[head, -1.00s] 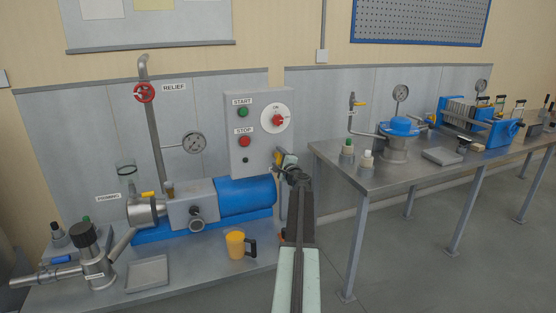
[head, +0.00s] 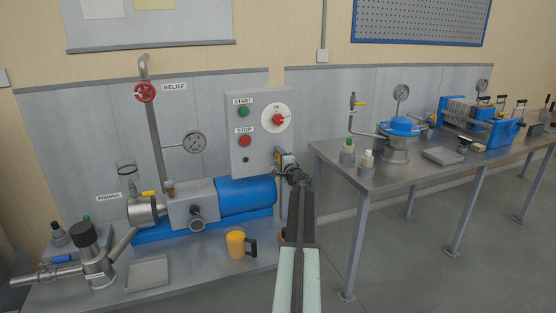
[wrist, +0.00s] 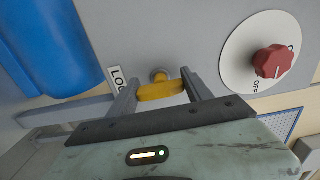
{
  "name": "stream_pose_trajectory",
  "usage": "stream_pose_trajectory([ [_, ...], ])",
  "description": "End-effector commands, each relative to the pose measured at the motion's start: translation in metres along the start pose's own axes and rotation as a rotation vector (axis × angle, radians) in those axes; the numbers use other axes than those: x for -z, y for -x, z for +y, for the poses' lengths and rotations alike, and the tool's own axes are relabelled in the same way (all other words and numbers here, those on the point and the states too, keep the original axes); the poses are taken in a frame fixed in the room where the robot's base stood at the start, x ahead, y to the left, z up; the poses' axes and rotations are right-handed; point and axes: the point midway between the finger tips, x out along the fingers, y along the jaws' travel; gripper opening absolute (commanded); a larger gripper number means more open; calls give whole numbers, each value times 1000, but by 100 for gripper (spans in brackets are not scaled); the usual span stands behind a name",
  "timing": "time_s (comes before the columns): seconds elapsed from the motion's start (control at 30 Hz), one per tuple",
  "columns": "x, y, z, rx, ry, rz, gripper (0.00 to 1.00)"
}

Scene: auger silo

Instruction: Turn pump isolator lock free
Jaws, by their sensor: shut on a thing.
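The pump isolator's red knob (wrist: 273,62) sits on a white round dial (wrist: 235,55) on the grey control box; it also shows in the head view (head: 279,120). The lock is a yellow lever (wrist: 162,91) on a small metal pivot, beside a label partly hidden by a finger. My gripper (wrist: 160,88) has one finger on each side of this lever and is shut on it. In the head view my gripper (head: 282,160) is at the box's lower right, and the lever is mostly hidden there.
A blue motor (head: 245,196) lies just left of my gripper, on the pump bench. A yellow mug (head: 236,244) stands in front of it. A second metal bench (head: 335,155) is close on the right. The green start button and red stop button (head: 245,141) are on the same box.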

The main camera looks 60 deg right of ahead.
Motion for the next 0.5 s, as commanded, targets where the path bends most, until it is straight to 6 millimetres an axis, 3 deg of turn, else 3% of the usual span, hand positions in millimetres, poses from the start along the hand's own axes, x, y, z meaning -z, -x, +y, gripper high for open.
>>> stream_pose_trajectory([
  [0.07, -1, -1, 0, 0, 1, -2, 18],
  [0.1, -1, -1, 0, 0, 1, -2, 69],
  [0.13, -1, -1, 0, 0, 1, -2, 78],
  [0.5, 0, 3, 0, 0, 0, 0, 80],
])
